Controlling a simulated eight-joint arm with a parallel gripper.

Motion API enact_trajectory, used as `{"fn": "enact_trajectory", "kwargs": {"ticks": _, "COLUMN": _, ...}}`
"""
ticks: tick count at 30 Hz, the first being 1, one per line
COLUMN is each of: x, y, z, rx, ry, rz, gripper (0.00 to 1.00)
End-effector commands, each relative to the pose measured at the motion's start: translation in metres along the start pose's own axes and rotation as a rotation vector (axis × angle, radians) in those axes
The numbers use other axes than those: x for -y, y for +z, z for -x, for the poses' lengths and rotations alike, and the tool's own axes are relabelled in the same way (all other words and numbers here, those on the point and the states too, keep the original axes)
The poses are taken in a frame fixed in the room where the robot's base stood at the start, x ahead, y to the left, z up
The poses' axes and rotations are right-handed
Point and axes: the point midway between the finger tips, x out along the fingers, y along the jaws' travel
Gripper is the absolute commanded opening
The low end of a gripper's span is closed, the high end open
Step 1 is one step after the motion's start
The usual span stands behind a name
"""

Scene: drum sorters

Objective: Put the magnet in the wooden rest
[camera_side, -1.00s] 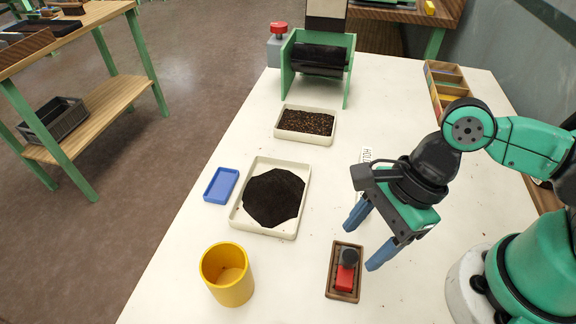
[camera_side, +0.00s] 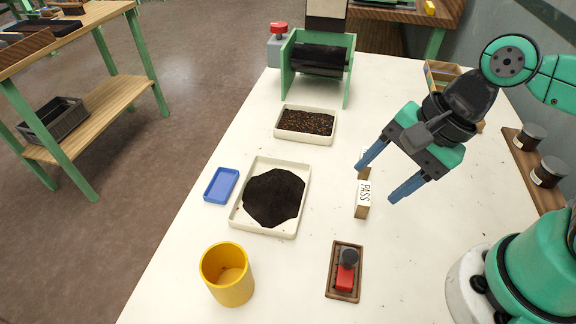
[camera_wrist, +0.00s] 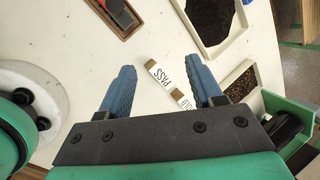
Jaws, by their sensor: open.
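The magnet (camera_side: 345,277) is a red block with a dark round knob. It lies in the wooden rest (camera_side: 332,285), a small brown tray at the front of the table. In the wrist view the magnet (camera_wrist: 121,14) and the rest (camera_wrist: 130,32) show at the top, partly cut off by the frame edge. My gripper (camera_side: 383,182) is open and empty, behind the rest and apart from it, above the PASS sign (camera_side: 363,198). In the wrist view the sign (camera_wrist: 158,74) shows between the blue fingers.
A second sign (camera_wrist: 181,100) stands beside PASS. A white tray of dark powder (camera_side: 236,222), a tray of brown grains (camera_side: 277,134), a blue tray (camera_side: 221,185) and a yellow cup (camera_side: 227,275) stand left. A green-framed drum (camera_side: 318,62) is at the back. Jars (camera_side: 548,171) stand right.

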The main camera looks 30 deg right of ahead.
Motion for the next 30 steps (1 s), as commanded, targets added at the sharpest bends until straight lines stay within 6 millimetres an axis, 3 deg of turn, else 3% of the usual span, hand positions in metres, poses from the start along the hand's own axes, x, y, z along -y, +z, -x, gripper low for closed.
{"fn": "enact_trajectory", "kwargs": {"ticks": 6, "x": 0.029, "y": -0.055, "z": 0.01, "rx": -0.25, "ry": -0.076, "rz": 0.709, "gripper": 0.59}}
{"fn": "enact_trajectory", "kwargs": {"ticks": 12, "x": 0.042, "y": -0.089, "z": 0.021, "rx": -0.432, "ry": -0.007, "rz": 1.165, "gripper": 0.59}}
{"fn": "enact_trajectory", "kwargs": {"ticks": 18, "x": 0.046, "y": -0.099, "z": 0.025, "rx": -0.486, "ry": 0.035, "rz": 1.314, "gripper": 0.59}}
{"fn": "enact_trajectory", "kwargs": {"ticks": 30, "x": 0.046, "y": -0.098, "z": 0.025, "rx": -0.484, "ry": 0.034, "rz": 1.316, "gripper": 0.59}}
